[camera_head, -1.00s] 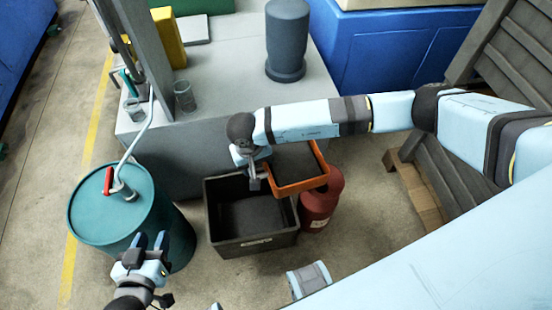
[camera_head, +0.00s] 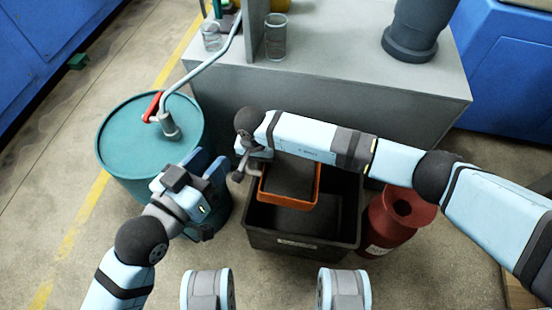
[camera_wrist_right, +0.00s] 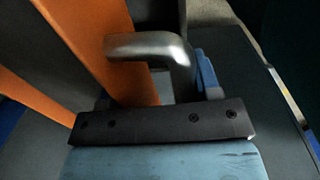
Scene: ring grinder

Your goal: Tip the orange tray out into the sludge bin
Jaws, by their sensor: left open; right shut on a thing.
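The orange tray (camera_head: 290,205) has a dark inside and hangs over the black sludge bin (camera_head: 300,240), toward the bin's left and back part. It looks about level. My right gripper (camera_head: 246,170) is at the tray's left side, shut on its metal handle. The right wrist view shows the grey bent handle (camera_wrist_right: 150,45) at the jaws and the tray's orange wall (camera_wrist_right: 90,40) beside it. The fingertips are mostly hidden there. My left gripper (camera_head: 207,165) is open and empty, in front of the teal drum (camera_head: 140,140) and left of the tray.
A red canister (camera_head: 400,215) stands right of the bin. The teal drum has a pump with a red handle (camera_head: 152,106). A grey bench (camera_head: 340,85) with glass beakers (camera_head: 275,40) and a dark cylinder (camera_head: 415,30) is behind. Open floor lies at the left.

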